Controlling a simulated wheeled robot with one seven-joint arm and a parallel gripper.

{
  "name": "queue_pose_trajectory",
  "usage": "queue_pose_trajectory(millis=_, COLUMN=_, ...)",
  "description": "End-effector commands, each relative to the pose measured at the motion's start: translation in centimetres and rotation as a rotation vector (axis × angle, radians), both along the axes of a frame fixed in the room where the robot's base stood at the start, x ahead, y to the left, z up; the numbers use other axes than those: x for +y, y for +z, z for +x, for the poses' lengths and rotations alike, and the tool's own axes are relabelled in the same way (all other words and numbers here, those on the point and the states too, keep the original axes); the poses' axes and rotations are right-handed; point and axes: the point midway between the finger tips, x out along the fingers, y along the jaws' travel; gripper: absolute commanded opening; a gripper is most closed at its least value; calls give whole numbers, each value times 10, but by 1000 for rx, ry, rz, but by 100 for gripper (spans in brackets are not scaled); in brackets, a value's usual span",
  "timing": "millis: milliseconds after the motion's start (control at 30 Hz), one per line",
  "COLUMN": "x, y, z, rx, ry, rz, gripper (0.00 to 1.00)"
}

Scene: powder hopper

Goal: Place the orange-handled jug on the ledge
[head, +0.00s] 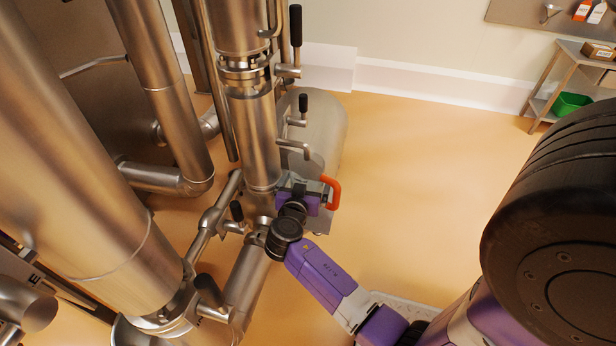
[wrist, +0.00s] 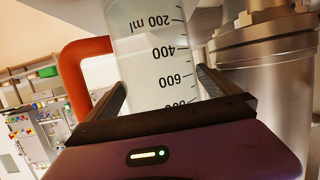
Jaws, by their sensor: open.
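The jug (wrist: 155,55) is clear with a black millilitre scale and fills the middle of the wrist view. Its orange handle (wrist: 80,75) is on the left there; in the head view the handle (head: 333,192) sticks out to the right of my gripper (head: 300,192). Most of the jug's body is hidden in the head view. My gripper's dark fingers (wrist: 162,85) stand one on each side of the jug. They are open, and I cannot tell whether either touches it. I cannot make out clearly which surface is the ledge.
Steel pipes and a vertical column (head: 245,130) with black-handled levers (head: 296,25) stand close beside my gripper. A steel flange (wrist: 262,35) is just right of the jug. A shelf unit (head: 563,85) with a green bin (head: 570,103) stands far right. The middle floor is clear.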

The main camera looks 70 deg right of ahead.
Motion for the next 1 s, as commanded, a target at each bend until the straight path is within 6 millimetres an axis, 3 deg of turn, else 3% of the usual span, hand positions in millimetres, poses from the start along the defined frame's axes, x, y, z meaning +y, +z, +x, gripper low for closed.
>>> queue_pose_trajectory(millis=300, x=63, y=22, z=-7, rx=-2, ry=3, rz=1, gripper=100)
queue_pose_trajectory(millis=500, x=86, y=28, z=-10, rx=-1, ry=1, rz=0, gripper=100)
queue_pose_trajectory(millis=633, x=96, y=25, z=-12, rx=10, ry=22, rz=12, gripper=100)
queue_pose_trajectory(millis=733, x=114, y=8, z=-16, rx=53, ry=109, rz=61, gripper=100)
queue_pose_trajectory(millis=867, x=162, y=-24, z=-26, rx=142, ry=342, rz=161, gripper=100)
queue_pose_trajectory(millis=1000, x=228, y=-40, z=-45, rx=206, ry=646, rz=245, gripper=100)
